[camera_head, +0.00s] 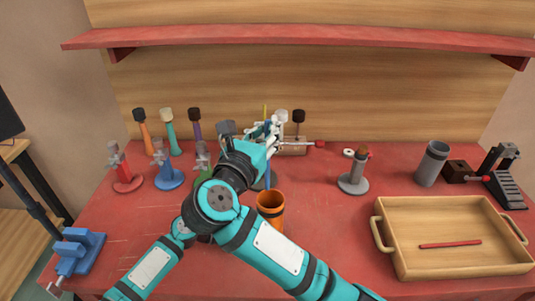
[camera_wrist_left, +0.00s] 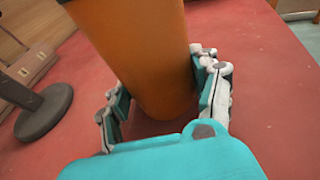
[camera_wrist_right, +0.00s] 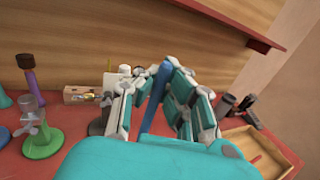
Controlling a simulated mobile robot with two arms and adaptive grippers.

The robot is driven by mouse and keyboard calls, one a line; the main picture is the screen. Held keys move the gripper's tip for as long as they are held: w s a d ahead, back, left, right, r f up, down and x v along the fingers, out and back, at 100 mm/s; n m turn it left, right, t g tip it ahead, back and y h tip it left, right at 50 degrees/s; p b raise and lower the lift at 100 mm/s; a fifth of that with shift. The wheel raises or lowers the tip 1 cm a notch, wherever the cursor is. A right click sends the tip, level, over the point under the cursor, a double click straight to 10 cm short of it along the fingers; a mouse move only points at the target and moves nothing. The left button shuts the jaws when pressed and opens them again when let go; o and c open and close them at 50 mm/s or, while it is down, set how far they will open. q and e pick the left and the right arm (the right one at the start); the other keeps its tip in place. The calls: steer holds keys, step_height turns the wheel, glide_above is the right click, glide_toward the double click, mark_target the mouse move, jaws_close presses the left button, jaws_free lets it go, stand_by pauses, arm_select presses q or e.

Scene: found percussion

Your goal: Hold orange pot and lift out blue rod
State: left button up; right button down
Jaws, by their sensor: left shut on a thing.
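The orange pot (camera_head: 270,205) stands upright on the red bench at the centre, partly hidden by my arm. My left gripper (camera_wrist_left: 160,95) is shut on the orange pot (camera_wrist_left: 145,45), one finger on each side of it, low on its wall. The head view hides this gripper behind my arm. The blue rod (camera_head: 267,178) rises from the pot's mouth. Its lower end is hidden, so I cannot tell how deep it sits. My right gripper (camera_wrist_right: 157,72) is above the pot with the blue rod (camera_wrist_right: 155,100) between its fingers. I cannot tell whether both fingers press on it.
A wooden tray (camera_head: 390,240) holding a red stick (camera_head: 450,244) lies at the right. A grey cup (camera_head: 431,163) and a grey stand (camera_head: 353,177) are behind it. Several coloured stands, including a blue one (camera_head: 169,177), are at the left. A shelf (camera_head: 300,36) spans the back wall.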

steer(key=shift+r, duration=1.15)
arm_select(q)
steer(key=o, duration=0.9)
steer(key=shift+o, duration=0.2)
steer(key=shift+a, duration=0.1)
